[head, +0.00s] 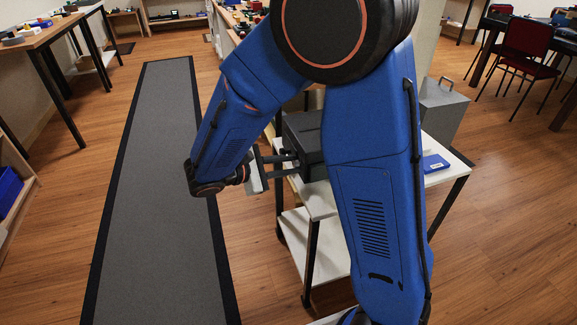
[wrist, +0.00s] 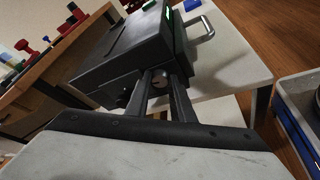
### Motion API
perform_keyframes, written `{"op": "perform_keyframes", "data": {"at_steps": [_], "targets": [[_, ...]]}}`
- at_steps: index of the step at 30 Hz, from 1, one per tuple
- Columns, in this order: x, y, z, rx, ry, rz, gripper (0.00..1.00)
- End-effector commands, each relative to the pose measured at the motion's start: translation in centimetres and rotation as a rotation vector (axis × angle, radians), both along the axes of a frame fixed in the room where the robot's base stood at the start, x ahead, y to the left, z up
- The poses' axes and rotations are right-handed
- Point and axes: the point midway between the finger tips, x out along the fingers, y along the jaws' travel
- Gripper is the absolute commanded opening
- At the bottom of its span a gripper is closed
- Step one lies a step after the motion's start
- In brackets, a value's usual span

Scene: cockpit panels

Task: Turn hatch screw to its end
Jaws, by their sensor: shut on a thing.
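A dark grey box-like unit (head: 304,138) stands on a white table, and it fills the upper middle of the wrist view (wrist: 130,52). The hatch screw (wrist: 158,77) is a small grey round knob on the near face of the unit. My gripper (wrist: 161,83) has one finger on each side of the screw and is shut on it. In the head view my gripper (head: 284,165) reaches the unit's left side from the left. How far the screw is turned cannot be told.
The white table (head: 437,178) holds a small blue box (head: 435,163) to the right, and a grey case (head: 442,112) stands behind. A dark grey floor mat (head: 160,190) runs along the left, clear of objects. Red and dark items show at the wrist view's upper left.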

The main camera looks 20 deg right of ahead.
Motion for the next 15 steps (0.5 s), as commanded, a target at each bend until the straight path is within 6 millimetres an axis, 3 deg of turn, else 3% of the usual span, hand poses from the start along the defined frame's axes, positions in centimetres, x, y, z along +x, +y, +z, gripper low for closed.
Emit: {"op": "perform_keyframes", "data": {"at_steps": [15], "targets": [[0.51, 0.04, 0.15, 0.002, 0.491, -0.001, 0.0]]}}
